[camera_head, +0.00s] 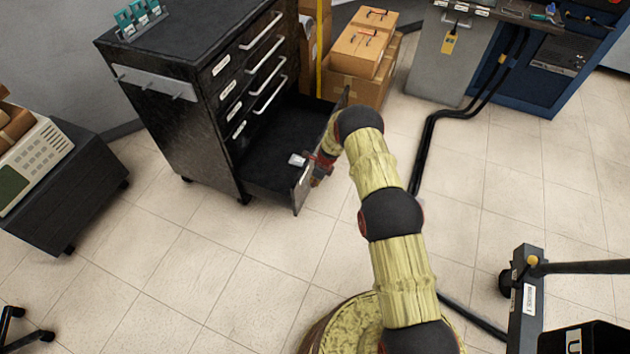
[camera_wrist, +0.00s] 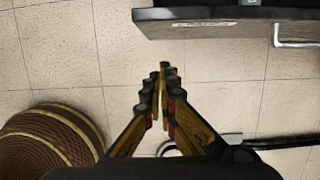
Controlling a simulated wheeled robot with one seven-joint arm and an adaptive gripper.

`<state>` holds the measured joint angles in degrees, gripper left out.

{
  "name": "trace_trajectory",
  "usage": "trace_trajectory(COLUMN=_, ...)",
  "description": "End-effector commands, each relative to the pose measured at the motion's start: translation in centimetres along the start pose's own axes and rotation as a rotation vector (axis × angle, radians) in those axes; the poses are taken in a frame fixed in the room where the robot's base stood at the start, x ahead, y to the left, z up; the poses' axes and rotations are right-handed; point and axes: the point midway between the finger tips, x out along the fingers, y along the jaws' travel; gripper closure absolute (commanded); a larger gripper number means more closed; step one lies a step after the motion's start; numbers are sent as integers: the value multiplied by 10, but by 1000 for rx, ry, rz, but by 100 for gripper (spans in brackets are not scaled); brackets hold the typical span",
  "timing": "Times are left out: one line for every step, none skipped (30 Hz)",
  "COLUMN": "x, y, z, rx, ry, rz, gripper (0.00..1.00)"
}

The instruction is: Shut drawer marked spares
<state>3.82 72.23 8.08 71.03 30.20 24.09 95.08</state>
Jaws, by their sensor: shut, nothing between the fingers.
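A black drawer cabinet (camera_head: 180,110) stands left of centre in the head view. Its bottom drawer (camera_head: 270,180) is pulled well out, while the drawers above it are shut. The label writing is too small to read. A small pale object (camera_head: 297,159) lies inside the open drawer. My gripper (camera_head: 320,166) is by the outer side of the drawer front (camera_head: 302,190), partly hidden by my arm. In the wrist view my gripper (camera_wrist: 164,68) is shut and empty. The drawer front's edge (camera_wrist: 200,22) and a metal handle (camera_wrist: 295,42) are at upper right, apart from the fingertips in the picture.
Cardboard boxes (camera_head: 362,52) are stacked behind the open drawer. A blue machine (camera_head: 555,65) stands at the back right, with black cables (camera_head: 425,150) on the floor. A dark low cabinet (camera_head: 75,185) is at left. The tiled floor in front of the drawer cabinet is clear.

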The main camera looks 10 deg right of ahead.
Motion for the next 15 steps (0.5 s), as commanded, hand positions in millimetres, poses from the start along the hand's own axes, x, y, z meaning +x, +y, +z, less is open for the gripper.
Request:
trace_trajectory(x=14, y=0, z=0, rx=-1, ry=0, rz=0, gripper=100)
trace_trajectory(x=21, y=0, z=0, rx=-1, ry=0, rz=0, gripper=100)
trace_trajectory(x=29, y=0, z=-1, rx=-1, ry=0, rz=1, gripper=100)
trace_trajectory(x=34, y=0, z=0, rx=-1, ry=0, rz=1, gripper=100)
trace_trajectory(x=40, y=0, z=0, rx=-1, ry=0, rz=1, gripper=100)
trace_trajectory(x=47, y=0, z=0, rx=-2, ry=-1, rz=-1, gripper=100)
trace_trajectory(x=52, y=0, z=0, rx=-2, ry=0, rz=0, gripper=100)
trace_trajectory(x=50, y=-1, z=9, rx=-6, ry=-3, rz=-3, gripper=100)
trace_trajectory(x=51, y=-1, z=15, rx=-6, ry=-2, rz=-3, gripper=100)
trace_trajectory(x=51, y=-1, z=19, rx=-6, ry=-2, rz=-4, gripper=100)
trace_trajectory(x=52, y=-1, z=23, rx=-4, ry=-2, rz=-3, gripper=100)
trace_trajectory(x=53, y=0, z=27, rx=-5, ry=-2, rz=-2, gripper=100)
trace_trajectory(x=53, y=0, z=30, rx=-5, ry=-2, rz=-2, gripper=100)
trace_trajectory(x=54, y=0, z=32, rx=-4, ry=-1, rz=-1, gripper=100)
trace_trajectory(x=54, y=0, z=34, rx=-4, ry=-1, rz=-1, gripper=100)
